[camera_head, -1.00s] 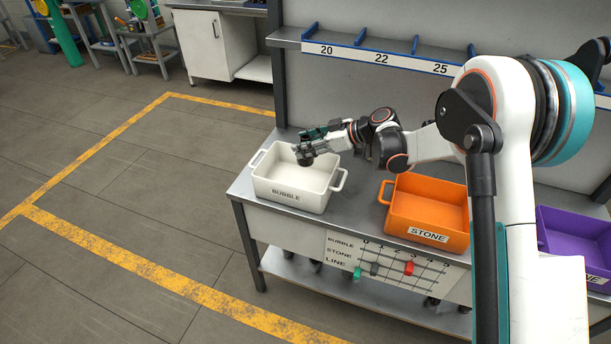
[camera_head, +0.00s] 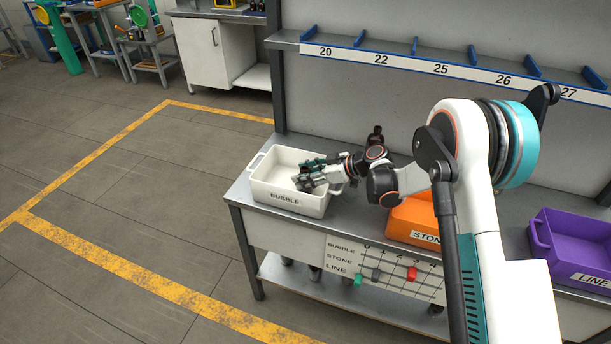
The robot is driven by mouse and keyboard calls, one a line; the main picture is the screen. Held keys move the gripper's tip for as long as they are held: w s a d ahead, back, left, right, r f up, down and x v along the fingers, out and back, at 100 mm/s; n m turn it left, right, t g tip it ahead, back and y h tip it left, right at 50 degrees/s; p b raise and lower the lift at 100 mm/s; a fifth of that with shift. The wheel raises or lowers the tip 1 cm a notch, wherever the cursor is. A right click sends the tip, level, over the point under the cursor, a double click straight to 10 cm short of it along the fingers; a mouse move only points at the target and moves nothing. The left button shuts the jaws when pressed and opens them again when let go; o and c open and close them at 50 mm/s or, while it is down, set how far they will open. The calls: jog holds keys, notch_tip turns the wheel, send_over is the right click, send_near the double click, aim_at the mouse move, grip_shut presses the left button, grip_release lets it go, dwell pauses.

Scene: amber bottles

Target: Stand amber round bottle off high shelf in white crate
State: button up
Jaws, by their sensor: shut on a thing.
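The white crate (camera_head: 287,198), labelled BUBBLE, stands at the left end of the bench. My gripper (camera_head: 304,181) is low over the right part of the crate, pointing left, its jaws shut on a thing. The held bottle cannot be made out clearly; the gripper and the crate's front wall hide that spot. A dark brown, bottle-like shape (camera_head: 376,132) rises behind my arm at the back of the bench; its lower part is hidden. The high shelf (camera_head: 430,62), with number labels and blue dividers, shows no bottle on its visible part.
An orange crate (camera_head: 408,221), labelled STONE, is partly hidden by my arm. A purple crate (camera_head: 570,238), labelled LINE, stands at the right. A board (camera_head: 385,268) with coloured markers hangs on the bench front. The floor at the left is clear.

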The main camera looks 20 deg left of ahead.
jog(key=shift+f, duration=0.15)
jog(key=o, duration=1.1)
jog(key=shift+d+r, duration=0.2)
jog(key=shift+r, duration=0.15)
jog(key=p+v, duration=0.2)
jog(key=v, duration=0.9)
jog(key=shift+d+p, duration=0.2)
jog(key=shift+p, duration=0.1)
jog(key=shift+r, duration=0.25)
